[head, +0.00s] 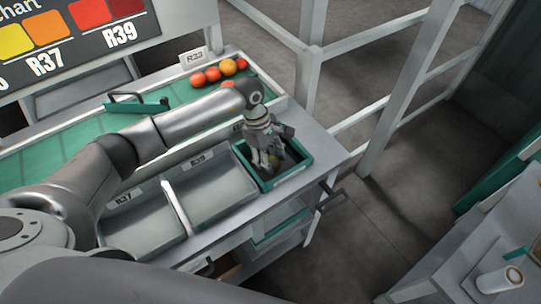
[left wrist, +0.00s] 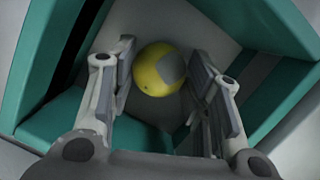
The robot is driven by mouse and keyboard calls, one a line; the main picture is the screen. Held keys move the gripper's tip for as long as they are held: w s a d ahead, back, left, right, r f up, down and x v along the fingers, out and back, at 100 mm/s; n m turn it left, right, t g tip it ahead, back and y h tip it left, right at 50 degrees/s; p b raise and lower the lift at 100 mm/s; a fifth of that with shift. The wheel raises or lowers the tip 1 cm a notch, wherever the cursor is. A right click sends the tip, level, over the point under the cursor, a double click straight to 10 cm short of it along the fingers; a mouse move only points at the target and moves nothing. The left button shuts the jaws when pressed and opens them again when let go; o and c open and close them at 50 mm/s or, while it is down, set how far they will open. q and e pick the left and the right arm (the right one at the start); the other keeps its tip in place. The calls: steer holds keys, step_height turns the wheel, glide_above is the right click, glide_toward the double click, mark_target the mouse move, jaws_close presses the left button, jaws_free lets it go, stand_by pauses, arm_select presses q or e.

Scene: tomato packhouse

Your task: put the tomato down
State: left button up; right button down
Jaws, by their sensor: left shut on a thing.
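A yellow tomato (left wrist: 150,78) with a grey patch on its side sits between the fingers of my left gripper (left wrist: 162,80) in the left wrist view. The left gripper is shut on it. In the head view the left gripper (head: 268,157) points down into a small green crate (head: 290,177) at the right end of the bench. Only a little of the tomato shows there, between the fingers. The crate's green walls (left wrist: 268,22) and grey floor surround the tomato in the left wrist view. I cannot tell whether the tomato touches the floor. My right gripper is not in view.
Two grey trays labelled R37 (head: 140,222) and R39 (head: 222,190) stand left of the crate. Behind, a green-lined sorting tray (head: 180,92) holds several red and orange tomatoes (head: 213,74). White railings (head: 375,120) stand to the right.

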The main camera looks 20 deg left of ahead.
arm_select(q)
steer(key=shift+f, duration=0.2)
steer(key=shift+f, duration=0.1)
steer(key=shift+f+b, duration=0.15)
steer(key=shift+b, duration=0.15)
steer(key=o, duration=0.7)
steer(key=shift+o, duration=0.2)
